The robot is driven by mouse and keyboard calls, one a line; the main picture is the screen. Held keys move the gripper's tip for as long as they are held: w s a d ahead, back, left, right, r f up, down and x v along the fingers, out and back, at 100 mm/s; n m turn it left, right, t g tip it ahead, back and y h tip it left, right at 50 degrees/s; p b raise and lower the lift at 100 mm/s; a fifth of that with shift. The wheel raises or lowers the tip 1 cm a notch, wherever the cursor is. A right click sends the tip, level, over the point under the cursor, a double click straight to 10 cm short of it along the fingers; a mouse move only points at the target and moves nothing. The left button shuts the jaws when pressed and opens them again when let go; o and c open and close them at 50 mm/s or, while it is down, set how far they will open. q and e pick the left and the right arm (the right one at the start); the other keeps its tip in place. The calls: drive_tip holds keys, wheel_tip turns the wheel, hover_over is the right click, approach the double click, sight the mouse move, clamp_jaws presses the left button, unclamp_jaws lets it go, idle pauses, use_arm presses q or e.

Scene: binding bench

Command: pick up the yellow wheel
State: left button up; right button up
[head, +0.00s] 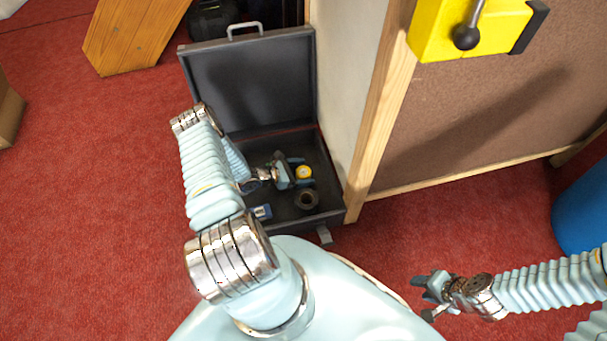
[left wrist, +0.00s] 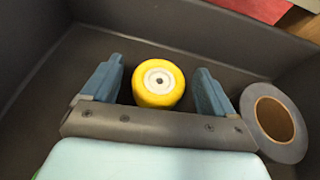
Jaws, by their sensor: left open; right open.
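The yellow wheel (head: 304,172) is a small yellow roller with a pale hub, inside the open dark case (head: 331,203) on the floor. In the left wrist view the yellow wheel (left wrist: 159,83) sits between the two blue fingers of my left gripper (left wrist: 156,88), with a gap on each side. My left gripper (head: 298,172) is open and reaches down into the case. My right gripper (head: 423,294) is open and empty, over the red floor at the lower right, away from the case.
A grey tape roll (head: 307,199) lies in the case beside the wheel; it also shows in the left wrist view (left wrist: 292,146). A blue item (head: 262,212) lies near the case's front wall. A wooden-framed panel (head: 385,120) stands close on the right. Red carpet (head: 90,220) at left is clear.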

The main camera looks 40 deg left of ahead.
use_arm(q)
drive_tip(key=shift+w+d+f, duration=0.1)
drive_tip(key=shift+w, duration=0.1)
drive_tip(key=c, duration=1.1)
drive_tip(key=shift+o, duration=0.2)
